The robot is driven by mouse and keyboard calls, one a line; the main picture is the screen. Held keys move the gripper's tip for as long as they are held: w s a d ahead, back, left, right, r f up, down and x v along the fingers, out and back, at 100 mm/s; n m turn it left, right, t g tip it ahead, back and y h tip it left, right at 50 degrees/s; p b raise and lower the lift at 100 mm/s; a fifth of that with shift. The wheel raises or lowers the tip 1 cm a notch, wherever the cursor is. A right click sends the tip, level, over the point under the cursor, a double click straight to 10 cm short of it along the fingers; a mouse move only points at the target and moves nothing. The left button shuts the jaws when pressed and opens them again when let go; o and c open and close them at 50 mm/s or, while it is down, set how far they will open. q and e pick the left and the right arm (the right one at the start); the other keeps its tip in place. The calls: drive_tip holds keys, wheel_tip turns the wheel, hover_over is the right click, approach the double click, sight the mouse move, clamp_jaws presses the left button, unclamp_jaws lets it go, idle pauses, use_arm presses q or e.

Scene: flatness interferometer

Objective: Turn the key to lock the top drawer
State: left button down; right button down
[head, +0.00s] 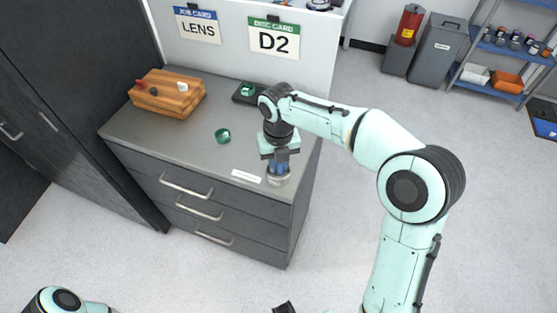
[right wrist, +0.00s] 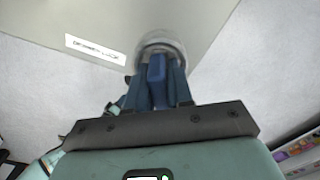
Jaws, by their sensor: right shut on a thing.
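The grey drawer cabinet (head: 228,178) stands left of centre in the head view, with its drawers looking closed. A round metal lock (head: 279,178) sits at the front right corner of its top, beside a white label that reads "DRAWER LOCK" in the right wrist view (right wrist: 95,48). My right gripper (head: 277,163) points down over the lock. It is shut on the blue key (right wrist: 157,80), whose lower end is at the lock. The fingers partly cover the key, and its turn angle is hard to tell. My left gripper does not show; only part of my left arm is at the lower left.
On the cabinet top are a wooden block (head: 168,95), a green round piece (head: 222,135) and a dark holder (head: 243,98) with another green piece. A white panel with LENS and D2 cards (head: 273,38) rises behind. Bins and a shelf stand at the back right.

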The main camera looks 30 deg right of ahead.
drive_tip(key=shift+r+n+p, duration=0.1)
drive_tip(key=shift+n+p, duration=0.35)
drive_tip(key=shift+n, duration=0.15)
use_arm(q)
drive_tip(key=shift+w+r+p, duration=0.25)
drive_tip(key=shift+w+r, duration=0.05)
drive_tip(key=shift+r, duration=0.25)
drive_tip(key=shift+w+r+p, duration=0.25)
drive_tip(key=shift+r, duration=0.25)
use_arm(e)
drive_tip(key=shift+n, duration=1.1)
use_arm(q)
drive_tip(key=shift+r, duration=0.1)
